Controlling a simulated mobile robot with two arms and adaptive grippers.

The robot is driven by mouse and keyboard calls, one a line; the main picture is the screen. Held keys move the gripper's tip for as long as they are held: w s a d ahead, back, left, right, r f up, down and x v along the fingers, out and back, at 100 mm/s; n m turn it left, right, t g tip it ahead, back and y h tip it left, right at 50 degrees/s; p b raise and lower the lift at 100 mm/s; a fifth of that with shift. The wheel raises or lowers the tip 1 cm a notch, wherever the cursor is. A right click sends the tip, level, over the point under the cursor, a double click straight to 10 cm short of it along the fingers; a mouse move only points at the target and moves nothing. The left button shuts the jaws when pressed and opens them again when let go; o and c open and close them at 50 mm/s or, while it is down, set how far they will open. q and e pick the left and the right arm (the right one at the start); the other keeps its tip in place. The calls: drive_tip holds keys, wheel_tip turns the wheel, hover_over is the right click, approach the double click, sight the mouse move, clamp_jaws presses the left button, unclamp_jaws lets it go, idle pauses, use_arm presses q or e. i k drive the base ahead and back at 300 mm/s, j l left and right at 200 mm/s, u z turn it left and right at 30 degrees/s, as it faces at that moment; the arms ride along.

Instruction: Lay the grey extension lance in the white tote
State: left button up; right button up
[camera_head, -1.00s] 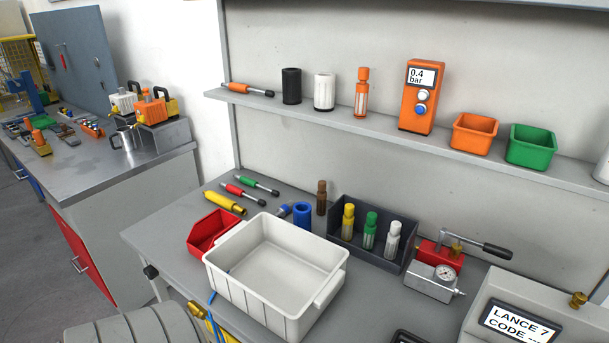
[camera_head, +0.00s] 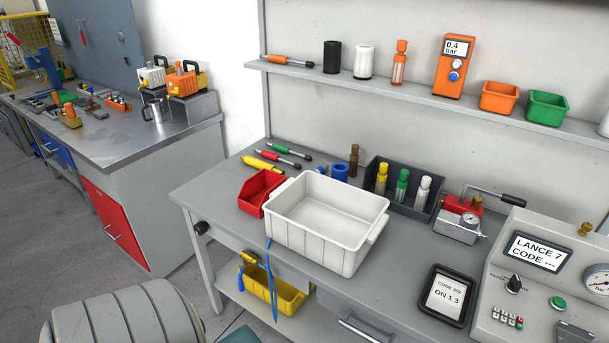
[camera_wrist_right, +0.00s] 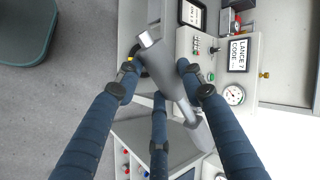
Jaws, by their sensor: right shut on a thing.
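The white tote (camera_head: 300,238) stands on the grey bench in the head view, and its visible inside is empty. My right gripper (camera_wrist_right: 160,78) shows only in the right wrist view. Its dark blue fingers are shut on a grey, tapered thing with a pale square end, which looks like the grey extension lance (camera_wrist_right: 176,82). The lance is held near the bench's front edge by the lance console, clear of the floor. The fingers hide part of it. The tote is not in the wrist view, and my left gripper is in neither view.
A red bin (camera_head: 255,187) touches or nearly touches the tote's left side. A dark rack (camera_head: 405,207) with coloured nozzles stands behind it. A tablet (camera_head: 447,296) and the console (camera_head: 540,250) are to the right. A yellow bin (camera_head: 288,298) and blue hose (camera_head: 271,280) are below the front edge.

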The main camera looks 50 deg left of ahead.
sight(311, 226)
drive_tip(key=i+u, duration=0.1)
drive_tip(key=u, duration=1.7)
drive_tip(key=i+l+u, duration=0.1)
drive_tip(key=i+l, duration=0.3)
drive_tip(key=i+l+u, duration=0.1)
drive_tip(key=i+l, duration=0.25)
drive_tip(key=l, duration=0.15)
